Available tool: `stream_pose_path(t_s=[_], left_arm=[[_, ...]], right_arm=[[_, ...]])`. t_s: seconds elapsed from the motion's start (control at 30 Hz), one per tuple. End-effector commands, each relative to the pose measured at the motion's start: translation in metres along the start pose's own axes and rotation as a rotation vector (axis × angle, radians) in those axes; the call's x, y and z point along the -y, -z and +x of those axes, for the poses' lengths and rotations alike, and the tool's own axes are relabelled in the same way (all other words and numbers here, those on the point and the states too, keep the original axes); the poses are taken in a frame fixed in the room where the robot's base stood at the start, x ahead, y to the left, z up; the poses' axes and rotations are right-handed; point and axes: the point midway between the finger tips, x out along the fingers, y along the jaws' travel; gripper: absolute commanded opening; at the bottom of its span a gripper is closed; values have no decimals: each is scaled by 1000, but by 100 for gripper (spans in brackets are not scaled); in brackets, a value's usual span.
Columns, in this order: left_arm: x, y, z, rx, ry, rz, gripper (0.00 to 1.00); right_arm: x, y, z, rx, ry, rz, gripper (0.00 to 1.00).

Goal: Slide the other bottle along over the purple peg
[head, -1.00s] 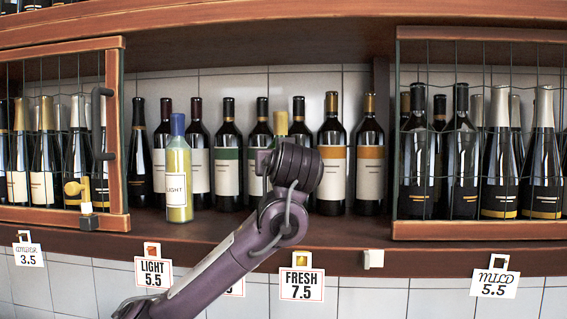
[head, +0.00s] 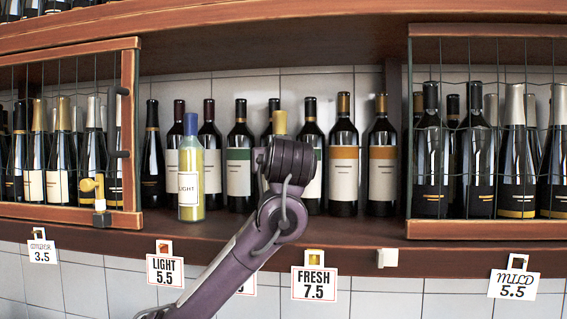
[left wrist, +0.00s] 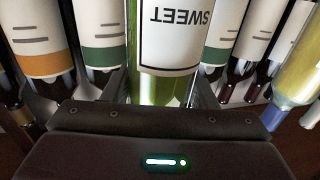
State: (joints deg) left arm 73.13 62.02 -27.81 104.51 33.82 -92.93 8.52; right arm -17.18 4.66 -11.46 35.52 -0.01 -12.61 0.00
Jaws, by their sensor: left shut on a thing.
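My left gripper (left wrist: 163,92) is shut on a yellow-green bottle labelled SWEET (left wrist: 172,85), which stands between the fingers in the left wrist view. In the head view only its yellow cap (head: 280,122) shows above my wrist; my arm hides its body. A second yellow bottle labelled LIGHT (head: 190,165), with a blue cap, stands on the shelf to its left, apart from it. It also shows at the right of the left wrist view (left wrist: 305,75). I see no purple peg; my arm covers part of the shelf edge and one tag there. My right gripper is not in view.
Dark wine bottles (head: 240,165) line the shelf (head: 345,228) behind. Wire-mesh wooden frames stand left (head: 130,140) and right (head: 480,229). Tags LIGHT 5.5 (head: 165,271), FRESH 7.5 (head: 314,284) and MILD 5.5 (head: 514,285) hang below the edge, and a white block (head: 387,258) sits on it.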

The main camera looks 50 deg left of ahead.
Motion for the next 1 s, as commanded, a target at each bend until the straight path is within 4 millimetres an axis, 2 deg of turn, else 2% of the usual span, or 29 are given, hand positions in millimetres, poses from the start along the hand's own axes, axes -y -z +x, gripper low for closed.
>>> stream_pose_path(t_s=[1.0], left_arm=[[16,1,2,-4,0,-4,6]], right_arm=[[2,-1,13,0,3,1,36]])
